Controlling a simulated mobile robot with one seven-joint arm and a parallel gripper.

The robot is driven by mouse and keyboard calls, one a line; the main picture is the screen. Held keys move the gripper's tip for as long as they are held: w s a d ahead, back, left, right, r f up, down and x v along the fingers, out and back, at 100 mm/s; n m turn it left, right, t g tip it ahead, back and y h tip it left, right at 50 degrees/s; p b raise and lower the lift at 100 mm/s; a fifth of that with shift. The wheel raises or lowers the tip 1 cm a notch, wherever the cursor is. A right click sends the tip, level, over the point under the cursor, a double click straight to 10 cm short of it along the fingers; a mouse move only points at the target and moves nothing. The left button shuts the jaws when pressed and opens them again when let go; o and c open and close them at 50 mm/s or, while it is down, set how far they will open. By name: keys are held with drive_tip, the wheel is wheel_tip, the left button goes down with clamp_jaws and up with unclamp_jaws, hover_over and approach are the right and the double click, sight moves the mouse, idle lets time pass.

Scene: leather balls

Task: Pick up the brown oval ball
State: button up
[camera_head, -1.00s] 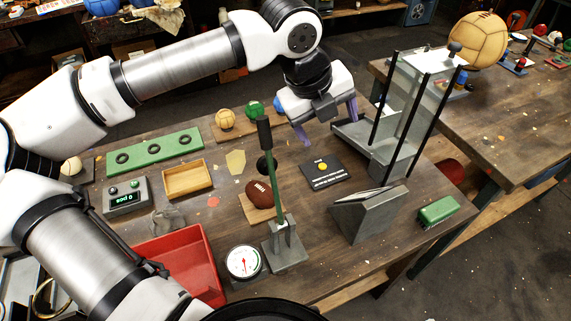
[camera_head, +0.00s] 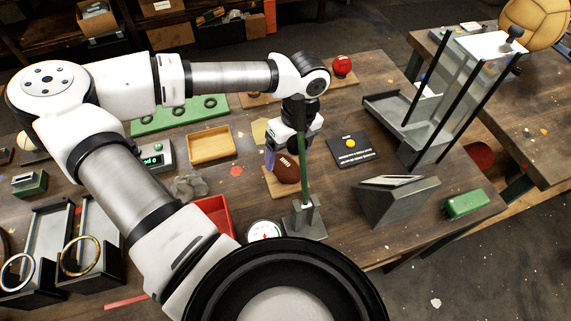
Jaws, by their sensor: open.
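The brown oval ball (camera_head: 286,168) has white laces and rests on a small wooden board on the workbench, left of a green upright lever. My gripper (camera_head: 285,158) points down over the ball, with a purple finger at the ball's left side. The lever and the gripper body hide the other finger, so I cannot tell whether the fingers touch the ball. The jaws are open.
The green lever (camera_head: 304,170) on its grey base stands close at the gripper's right. A black card (camera_head: 351,150), a grey wedge block (camera_head: 394,200) and a clear-walled rack (camera_head: 437,100) stand further right. A wooden tray (camera_head: 212,146) lies left.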

sight(288, 161)
drive_tip(key=shift+a+f+p, duration=0.2)
drive_tip(key=shift+f+p, duration=1.2)
drive_tip(key=shift+f, duration=1.35)
drive_tip(key=c, duration=1.2)
drive_tip(key=shift+r, duration=0.1)
